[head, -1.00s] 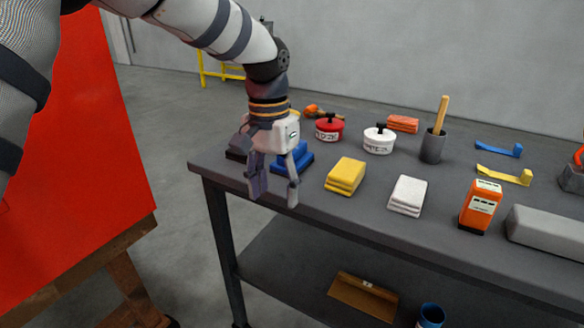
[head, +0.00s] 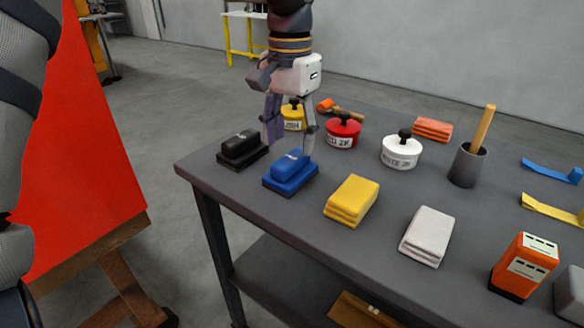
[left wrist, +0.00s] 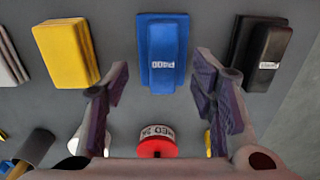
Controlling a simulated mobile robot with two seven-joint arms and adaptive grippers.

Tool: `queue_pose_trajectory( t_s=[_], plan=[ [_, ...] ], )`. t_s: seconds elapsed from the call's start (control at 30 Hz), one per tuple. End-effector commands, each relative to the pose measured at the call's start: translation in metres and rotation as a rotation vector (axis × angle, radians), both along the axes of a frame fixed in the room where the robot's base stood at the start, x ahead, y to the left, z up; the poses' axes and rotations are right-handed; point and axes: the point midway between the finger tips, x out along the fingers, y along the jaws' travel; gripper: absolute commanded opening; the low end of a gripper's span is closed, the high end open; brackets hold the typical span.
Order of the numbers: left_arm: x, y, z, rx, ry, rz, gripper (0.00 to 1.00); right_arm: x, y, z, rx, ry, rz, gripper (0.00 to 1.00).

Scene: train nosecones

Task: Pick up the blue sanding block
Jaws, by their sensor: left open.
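The blue sanding block (head: 290,172) lies on the grey table near its left end, between a black sanding block (head: 242,148) and folded yellow cloths. My left gripper (head: 288,148) is open and empty, pointing down above and just behind the blue block. In the left wrist view the blue block (left wrist: 163,54) shows at top middle, beyond and between the two spread fingers (left wrist: 162,85), with white lettering on it. The black block (left wrist: 259,52) is to its right there. The fingers do not appear to touch the block. My right gripper is not in view.
The folded yellow cloths (head: 352,200) and white cloths (head: 427,236) lie to the right. Yellow, red (head: 343,130) and white (head: 401,150) lidded tins stand behind. A grey cup (head: 467,164) holds a wooden handle. A red panel (head: 75,150) stands left of the table.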

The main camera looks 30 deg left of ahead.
Motion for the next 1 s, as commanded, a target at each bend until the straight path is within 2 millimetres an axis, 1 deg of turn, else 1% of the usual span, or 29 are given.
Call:
queue_pose_trajectory(
  t_s=[0.2, 0.27, 0.33, 0.53, 0.57, 0.6, 0.67, 0.7, 0.77, 1.0],
  plan=[
    [0.004, 0.004, -0.041, -0.002, 0.004, 0.000, 0.52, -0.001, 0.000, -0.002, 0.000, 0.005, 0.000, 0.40],
    [0.004, 0.004, -0.048, -0.001, 0.001, 0.001, 0.52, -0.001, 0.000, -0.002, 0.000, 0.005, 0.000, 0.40],
    [0.004, 0.003, -0.053, -0.001, 0.000, 0.000, 0.52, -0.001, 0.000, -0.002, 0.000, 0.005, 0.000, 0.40],
    [0.005, 0.003, -0.053, 0.000, -0.003, 0.000, 0.52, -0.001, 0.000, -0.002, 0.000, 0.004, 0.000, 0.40],
    [0.005, 0.003, -0.053, 0.000, -0.003, 0.000, 0.45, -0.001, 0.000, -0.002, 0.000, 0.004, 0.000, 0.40],
    [0.005, 0.003, -0.053, 0.000, -0.003, 0.000, 0.36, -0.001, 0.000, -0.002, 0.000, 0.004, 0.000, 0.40],
    [0.005, 0.003, -0.053, 0.000, -0.002, 0.000, 0.22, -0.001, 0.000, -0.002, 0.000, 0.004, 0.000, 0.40],
    [0.005, 0.003, -0.053, 0.000, -0.002, 0.000, 0.13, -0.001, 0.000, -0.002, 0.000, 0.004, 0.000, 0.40],
    [0.005, 0.003, -0.053, 0.000, -0.002, 0.000, 0.00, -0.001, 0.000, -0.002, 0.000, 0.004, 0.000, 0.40],
    [0.005, 0.003, -0.052, 0.000, -0.003, 0.000, 0.00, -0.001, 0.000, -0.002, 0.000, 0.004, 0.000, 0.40]
  ],
)
